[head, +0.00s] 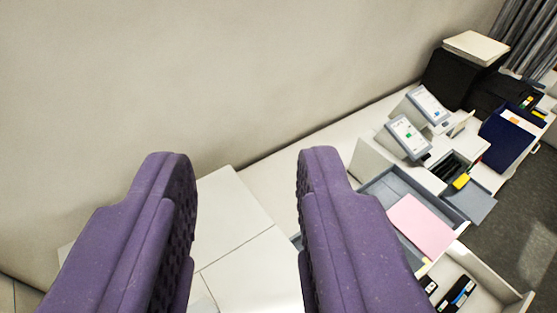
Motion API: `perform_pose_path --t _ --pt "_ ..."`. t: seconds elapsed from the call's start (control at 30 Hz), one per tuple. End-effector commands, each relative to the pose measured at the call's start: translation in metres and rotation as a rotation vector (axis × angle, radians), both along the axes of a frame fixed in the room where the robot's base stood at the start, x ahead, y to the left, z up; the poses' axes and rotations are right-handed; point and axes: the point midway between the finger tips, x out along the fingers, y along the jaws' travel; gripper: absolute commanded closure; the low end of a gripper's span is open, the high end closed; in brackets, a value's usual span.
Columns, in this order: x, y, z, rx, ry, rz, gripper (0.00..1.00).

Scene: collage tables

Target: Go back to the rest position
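My gripper (246,175) shows in the head view as two purple fingers reaching up from the bottom edge. The fingers are wide apart with nothing between them, so the gripper is open and empty. Behind the gap I see a white tabletop (230,215) and the plain beige wall (200,70). The fingers hide part of the table surface. No object touches the fingers as far as I can see.
To the right stand a grey tray (388,187) with a pink sheet (421,226), an open white drawer (485,297), two tilted card displays (407,138), a dark blue folder (507,140) and a black box (450,78). Dark floor (520,215) shows at the far right.

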Motion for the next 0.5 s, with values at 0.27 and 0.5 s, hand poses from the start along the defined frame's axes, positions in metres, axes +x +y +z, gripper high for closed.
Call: perform_pose_path --t 0.27,0.5 --pt "0.0 0.0 -0.064 -0.001 0.002 0.001 0.65" --pt "0.0 0.0 -0.157 -0.002 0.002 0.001 0.65"
